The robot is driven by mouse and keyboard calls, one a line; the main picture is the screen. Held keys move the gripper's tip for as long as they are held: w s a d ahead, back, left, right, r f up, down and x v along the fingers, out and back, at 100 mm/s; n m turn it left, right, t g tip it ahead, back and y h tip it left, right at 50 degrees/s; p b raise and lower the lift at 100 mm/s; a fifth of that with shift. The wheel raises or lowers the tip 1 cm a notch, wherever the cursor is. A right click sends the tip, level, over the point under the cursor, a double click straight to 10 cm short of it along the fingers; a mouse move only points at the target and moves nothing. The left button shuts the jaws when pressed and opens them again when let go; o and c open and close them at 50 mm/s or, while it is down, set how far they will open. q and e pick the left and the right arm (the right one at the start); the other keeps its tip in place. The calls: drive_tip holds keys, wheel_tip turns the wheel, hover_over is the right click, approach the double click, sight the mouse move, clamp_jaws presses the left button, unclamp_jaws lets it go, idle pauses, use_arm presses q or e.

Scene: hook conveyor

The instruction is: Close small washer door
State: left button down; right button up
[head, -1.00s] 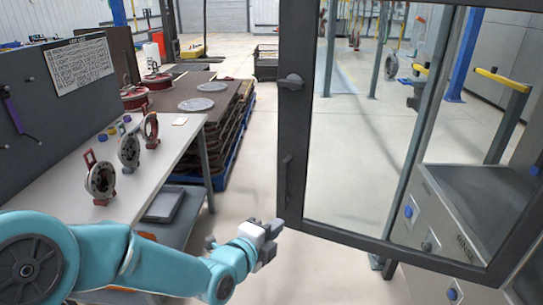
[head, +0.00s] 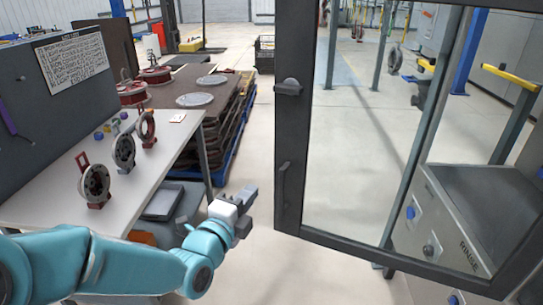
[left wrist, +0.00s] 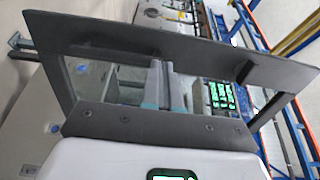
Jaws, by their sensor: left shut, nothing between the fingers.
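The washer door is a dark-framed glass panel (head: 291,140) that stands open across the right half of the head view. It has a dark latch (head: 288,87) and a lower handle (head: 284,186) on its left upright. My left gripper (head: 248,206) is shut and empty, just left of the door's lower left upright in the picture, with a small visible gap. The grey washer body (head: 412,232), with blue knobs and a "RINSE" label, shows through and beside the glass. My right gripper is not in view.
A white-topped bench (head: 55,205) with several wheel-like parts stands at left. Brown stacked trays (head: 215,120) and a blue pallet stand behind it. Open floor lies between these and the door. A yellow-topped post (head: 511,78) is at right.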

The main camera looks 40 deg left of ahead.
sight(276, 160)
use_arm(q)
drive_tip(key=w+p, duration=0.1)
drive_tip(key=w, duration=0.2)
drive_tip(key=w+a+p, duration=0.1)
drive_tip(key=w, duration=0.3)
drive_tip(key=w+a+p, duration=0.1)
drive_tip(key=w, duration=0.3)
drive_tip(key=shift+r+p, duration=0.1)
drive_tip(key=shift+p, duration=0.3)
drive_tip(key=shift+w+a, duration=0.1)
drive_tip(key=shift+w, duration=0.35)
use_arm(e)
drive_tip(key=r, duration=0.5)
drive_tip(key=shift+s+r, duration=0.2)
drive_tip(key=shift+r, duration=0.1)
